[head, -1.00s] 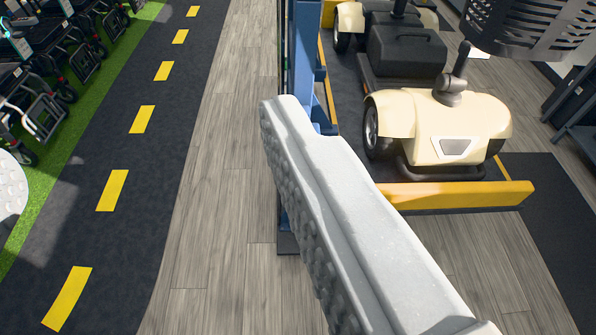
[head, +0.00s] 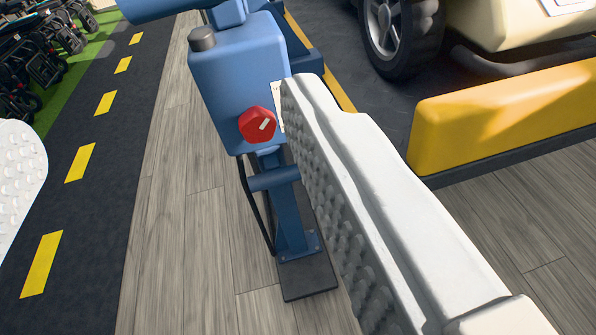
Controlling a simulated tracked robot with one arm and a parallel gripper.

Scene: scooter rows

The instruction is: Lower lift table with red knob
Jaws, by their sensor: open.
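My gripper (head: 165,125) is open and empty. Its left white, studded finger is at the left edge, and its right finger crosses the middle right. The knob shows between the fingers, close beside the right fingertip, and seems to be beyond it; I see no contact. The lift table, with its yellow end bar (head: 510,110) and dark deck (head: 350,65), is at the upper right, partly hidden by the right finger.
A cream scooter (head: 480,22) with a black wheel stands on the deck. The blue post stands on a dark foot plate (head: 308,278). Bare wood-look floor (head: 180,200) lies left of the post. Beyond it are a dark lane with yellow dashes and parked scooters (head: 40,50).

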